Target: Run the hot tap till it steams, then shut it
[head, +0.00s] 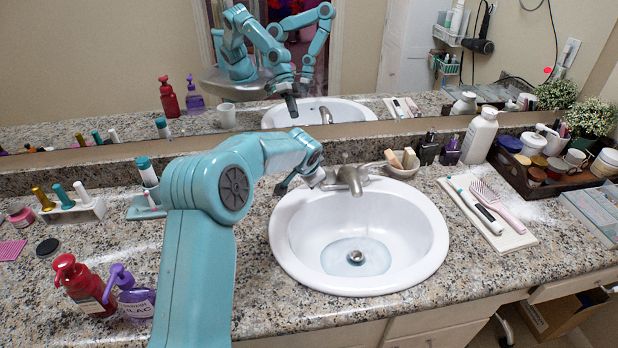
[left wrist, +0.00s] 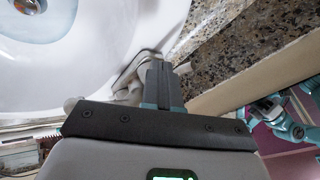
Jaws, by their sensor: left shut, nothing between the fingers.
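The white oval basin (head: 430,235) is set in the granite counter, with a shallow pool of bluish water around its drain (head: 356,256). The metal tap (head: 350,178) stands at the basin's back edge; I see no stream from its spout and no steam. A metal handle (head: 314,176) is left of the spout, partly hidden by my wrist. My left gripper (head: 283,187) is shut and empty over the basin's back left rim, close to that handle. In the left wrist view its closed fingers (left wrist: 160,82) overlap the tap metalwork (left wrist: 135,72); I cannot tell whether they touch.
Red (head: 80,284) and purple (head: 132,294) pump bottles stand at the front left. A small bowl (head: 402,166) is behind the basin. A mirror (head: 120,75) spans the back and reflects my arms.

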